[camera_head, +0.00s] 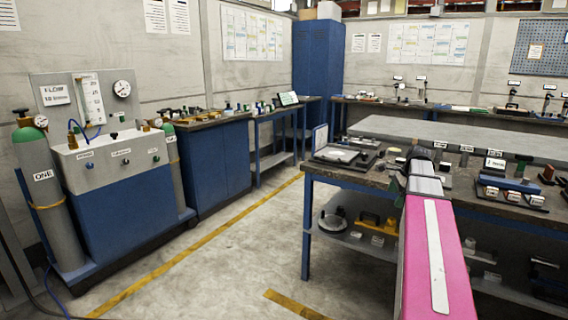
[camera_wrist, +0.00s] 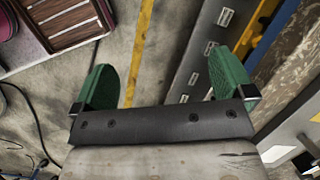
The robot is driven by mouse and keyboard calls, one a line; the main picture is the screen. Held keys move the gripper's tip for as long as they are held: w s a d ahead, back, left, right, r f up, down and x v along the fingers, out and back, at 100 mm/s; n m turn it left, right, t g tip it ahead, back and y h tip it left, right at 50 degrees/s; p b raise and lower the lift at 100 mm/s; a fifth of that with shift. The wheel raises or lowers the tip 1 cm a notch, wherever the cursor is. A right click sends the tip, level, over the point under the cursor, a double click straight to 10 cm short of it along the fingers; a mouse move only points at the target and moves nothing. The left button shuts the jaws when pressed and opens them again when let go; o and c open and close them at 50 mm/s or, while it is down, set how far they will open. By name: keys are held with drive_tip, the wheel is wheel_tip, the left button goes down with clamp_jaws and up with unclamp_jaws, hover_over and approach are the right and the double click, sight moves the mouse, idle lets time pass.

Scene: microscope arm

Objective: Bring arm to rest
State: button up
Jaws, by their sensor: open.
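My gripper (camera_wrist: 165,82) shows in the wrist view with its two green fingers spread wide apart. Nothing is between them; grey floor and a yellow floor line lie beyond. In the head view my pink arm reaches forward from the bottom right to the near workbench (camera_head: 350,174). Its grey far part overlaps the bench top there. I cannot clearly make out the fingers in the head view, nor tell whether the arm touches anything.
The near bench carries a dark tray (camera_head: 340,156), a blue block (camera_head: 510,184) and small labelled items. A gas panel unit (camera_head: 112,160) with a green-topped cylinder (camera_head: 38,185) and blue cabinets (camera_head: 208,158) line the left wall. The floor between is clear.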

drive_tip(key=s+a+f+n+h, duration=0.1)
drive_tip(key=s+a+f+n, duration=0.4)
drive_tip(key=a+f, duration=0.3)
drive_tip(key=s+a+f+n+g+h, duration=0.1)
drive_tip(key=s+a+f+n, duration=0.5)
drive_tip(key=a+f+n, duration=0.1)
drive_tip(key=s+a+f+n+h, duration=0.1)
drive_tip(key=s+a+f+n, duration=0.4)
drive_tip(key=a+f+n, duration=0.2)
drive_tip(key=shift+s+a+f+g, duration=0.35)
drive_tip(key=shift+a+f, duration=0.95)
drive_tip(key=shift+f, duration=0.5)
